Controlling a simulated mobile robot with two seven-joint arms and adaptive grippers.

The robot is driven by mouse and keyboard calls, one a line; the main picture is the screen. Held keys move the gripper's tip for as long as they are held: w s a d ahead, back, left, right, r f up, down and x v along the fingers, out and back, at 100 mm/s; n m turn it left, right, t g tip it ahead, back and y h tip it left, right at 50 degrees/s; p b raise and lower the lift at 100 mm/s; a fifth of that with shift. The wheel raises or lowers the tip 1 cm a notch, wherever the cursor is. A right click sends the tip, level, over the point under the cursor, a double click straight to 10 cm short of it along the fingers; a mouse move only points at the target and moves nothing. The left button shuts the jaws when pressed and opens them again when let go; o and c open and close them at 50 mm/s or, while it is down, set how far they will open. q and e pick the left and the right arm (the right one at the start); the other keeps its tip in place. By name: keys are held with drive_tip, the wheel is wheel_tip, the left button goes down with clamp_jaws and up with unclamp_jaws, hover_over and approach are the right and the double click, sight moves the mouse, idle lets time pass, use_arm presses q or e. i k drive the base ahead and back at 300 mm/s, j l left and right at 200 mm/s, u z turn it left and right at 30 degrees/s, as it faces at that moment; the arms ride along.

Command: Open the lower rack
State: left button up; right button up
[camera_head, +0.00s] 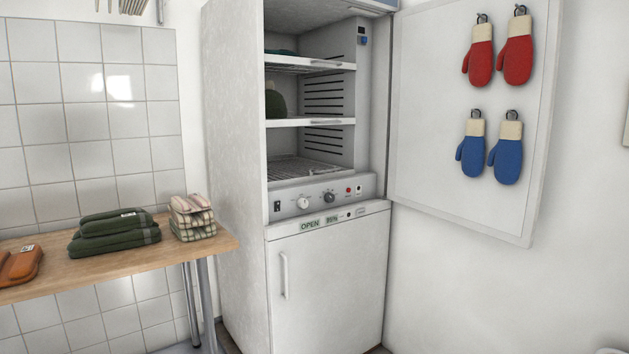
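A tall white drying cabinet (235,160) stands in the middle. Its upper compartment is open, with the door (425,150) swung out to the right. Inside are a top rack (310,65), a middle rack (310,122) and a low wire rack (305,168) near the compartment floor. All appear to sit inside the cabinet. The lower door (335,280) is shut and has a vertical handle (284,275) on its left side. Neither of my grippers is in view.
A wooden table (190,253) at left holds folded green towels (115,235), a checked cloth stack (192,218) and an orange-brown item (20,265). Red mittens (517,60) and blue mittens (506,160) hang on the open door. A dark green item (275,103) lies on the middle rack.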

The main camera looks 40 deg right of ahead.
sight(273, 183)
drive_tip(key=i+l, duration=0.15)
drive_tip(key=i, duration=0.35)
drive_tip(key=i+z, duration=0.75)
drive_tip(key=i, duration=0.15)
drive_tip(key=z, duration=1.85)
